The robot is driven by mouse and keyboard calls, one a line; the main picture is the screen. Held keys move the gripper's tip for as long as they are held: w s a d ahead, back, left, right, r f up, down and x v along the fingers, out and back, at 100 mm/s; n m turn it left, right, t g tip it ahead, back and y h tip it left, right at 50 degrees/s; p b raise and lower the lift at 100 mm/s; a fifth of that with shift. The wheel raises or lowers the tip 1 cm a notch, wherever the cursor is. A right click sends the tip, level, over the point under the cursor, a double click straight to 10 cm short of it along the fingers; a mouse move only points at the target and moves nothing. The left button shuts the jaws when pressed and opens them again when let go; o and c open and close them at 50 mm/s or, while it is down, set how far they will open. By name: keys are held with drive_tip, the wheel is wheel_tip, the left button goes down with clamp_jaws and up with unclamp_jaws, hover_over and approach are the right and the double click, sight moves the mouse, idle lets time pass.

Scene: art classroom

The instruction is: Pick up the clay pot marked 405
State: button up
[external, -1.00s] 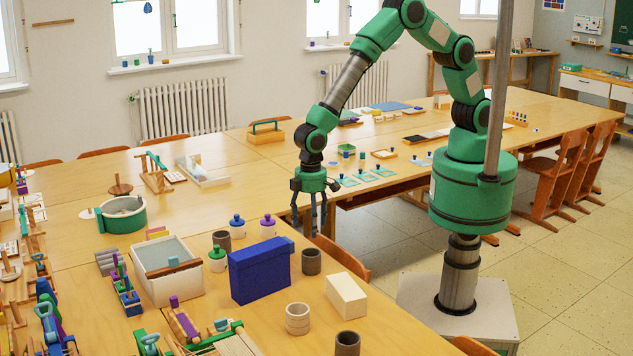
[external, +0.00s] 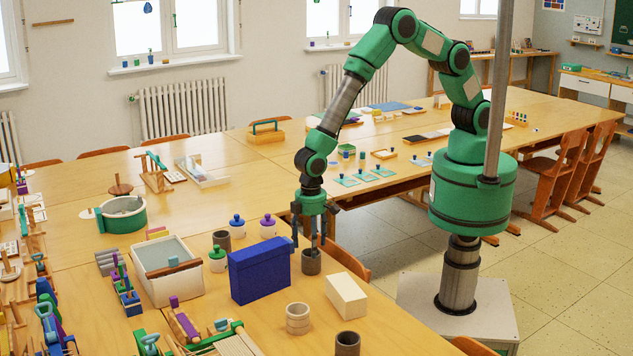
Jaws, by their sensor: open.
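Several open clay pots stand upright on the near table. A dark grey pot (external: 311,264) is right of the blue box, directly below my gripper. A cream ringed pot (external: 298,319) is in front of it, and a dark brown pot (external: 347,344) is at the bottom edge. Another grey-brown pot (external: 222,238) is behind, near the lidded jars. No number is legible on any pot, so I cannot tell which is 405. My gripper (external: 309,243) points down, open, its fingers at the grey pot's rim. I cannot tell whether they touch it.
A tall blue box (external: 259,271) stands close left of the grey pot, and a cream block (external: 346,296) lies to its right. Jars with green (external: 217,262), blue (external: 237,228) and purple (external: 268,228) lids stand behind. A chair back (external: 348,262) is beyond the table edge.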

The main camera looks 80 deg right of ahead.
sight(311, 262)
drive_tip(key=shift+f+b, duration=0.35)
drive_tip(key=shift+f, duration=2.25)
drive_tip(key=shift+c, duration=0.6)
drive_tip(key=c, duration=1.2)
